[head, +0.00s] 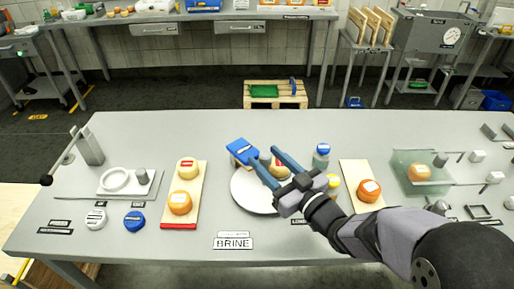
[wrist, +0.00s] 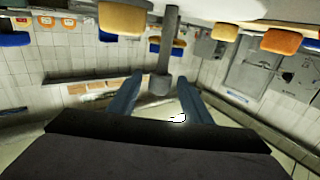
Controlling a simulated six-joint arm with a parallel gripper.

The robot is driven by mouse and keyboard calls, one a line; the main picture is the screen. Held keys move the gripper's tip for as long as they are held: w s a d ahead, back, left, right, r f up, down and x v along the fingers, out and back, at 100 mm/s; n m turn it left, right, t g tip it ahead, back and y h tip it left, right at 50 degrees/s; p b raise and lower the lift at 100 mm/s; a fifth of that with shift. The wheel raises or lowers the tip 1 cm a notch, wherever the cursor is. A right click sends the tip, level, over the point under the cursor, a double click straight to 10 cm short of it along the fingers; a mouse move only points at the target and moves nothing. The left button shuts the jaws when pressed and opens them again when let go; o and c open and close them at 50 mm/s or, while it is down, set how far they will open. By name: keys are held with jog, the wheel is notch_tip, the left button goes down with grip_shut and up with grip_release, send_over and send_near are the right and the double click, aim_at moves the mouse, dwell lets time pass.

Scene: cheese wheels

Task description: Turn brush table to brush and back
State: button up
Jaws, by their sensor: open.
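The round white turntable (head: 247,197) lies on the grey table in front of me, partly hidden by my gripper. A pale yellow cheese wheel (head: 279,170) shows behind my fingers over the turntable. A blue brush head (head: 240,149) is at the turntable's far left side. My gripper (head: 264,157) is open above the turntable, its two blue fingers reaching toward the far left. In the wrist view, a grey post with a wider end (wrist: 160,84) appears between the open fingers; I cannot tell whether they touch it.
A board with two cheeses (head: 181,204) lies left, and another board with an orange cheese (head: 368,192) lies right. A bottle (head: 321,156) stands right of my gripper. The BRINE sign (head: 233,242) is in front. The back of the table is clear.

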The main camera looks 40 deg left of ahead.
jog(key=shift+w+a+p, duration=0.25)
jog(key=shift+a, duration=1)
jog(key=shift+w+a+p, duration=0.2)
jog(key=shift+a, duration=1.05)
grip_shut()
